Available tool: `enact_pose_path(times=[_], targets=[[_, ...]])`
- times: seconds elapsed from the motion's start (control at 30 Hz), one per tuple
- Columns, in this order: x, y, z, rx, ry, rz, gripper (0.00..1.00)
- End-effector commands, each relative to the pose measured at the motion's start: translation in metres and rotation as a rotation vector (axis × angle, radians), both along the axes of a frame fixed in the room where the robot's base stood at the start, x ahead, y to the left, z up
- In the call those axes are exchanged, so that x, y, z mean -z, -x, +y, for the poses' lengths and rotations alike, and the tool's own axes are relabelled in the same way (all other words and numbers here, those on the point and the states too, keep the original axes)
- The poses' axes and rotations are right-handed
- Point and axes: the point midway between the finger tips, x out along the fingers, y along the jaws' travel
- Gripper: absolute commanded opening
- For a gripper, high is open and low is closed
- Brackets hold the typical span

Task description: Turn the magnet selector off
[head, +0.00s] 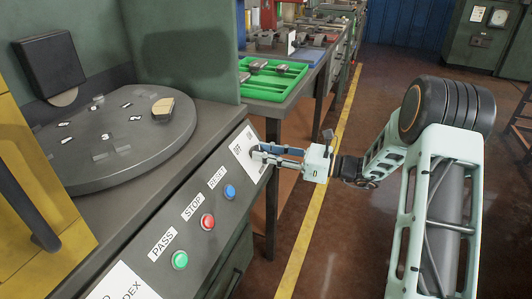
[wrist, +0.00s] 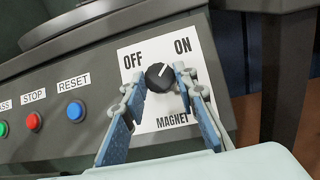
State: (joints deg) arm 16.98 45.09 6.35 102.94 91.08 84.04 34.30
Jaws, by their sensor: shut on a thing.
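The magnet selector is a round black knob (wrist: 159,77) with a white pointer line, on a white plate (wrist: 128,55) marked OFF at upper left, ON at upper right and MAGNET below. The pointer line leans up and to the right, toward the ON side. My gripper (wrist: 161,84) has its blue-padded fingers on the left and right sides of the knob, shut on it. In the head view, my gripper (head: 257,153) reaches the plate (head: 243,143) at the right end of the panel, and its fingers hide most of the knob.
Blue RESET (head: 230,191), red STOP (head: 207,221) and green PASS (head: 180,260) buttons lie left of the plate. A round turntable (head: 150,150) stands above the panel. A green tray (head: 272,80) sits on a bench behind. The floor right of the yellow line is open around my arm.

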Motion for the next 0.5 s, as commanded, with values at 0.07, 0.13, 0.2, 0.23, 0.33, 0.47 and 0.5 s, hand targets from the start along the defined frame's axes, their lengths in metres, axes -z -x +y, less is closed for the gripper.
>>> enact_pose_path(times=[0.07, 0.13, 0.2, 0.23, 0.33, 0.47, 0.5], targets=[[0.0001, 0.0000, -0.0001, 0.000, 0.000, 0.000, 0.02], [0.0002, 0.0001, -0.0002, 0.000, 0.000, -0.001, 0.02], [0.0001, -0.0001, -0.0002, -0.003, 0.002, -0.004, 0.02], [0.0001, -0.0001, -0.0002, -0.005, 0.003, -0.006, 0.02], [0.0001, -0.0002, -0.0003, -0.018, 0.009, -0.023, 0.02], [0.0000, -0.0012, -0.0008, -0.048, 0.023, -0.064, 0.02], [-0.0003, -0.0019, -0.0013, -0.060, 0.029, -0.083, 0.02]])
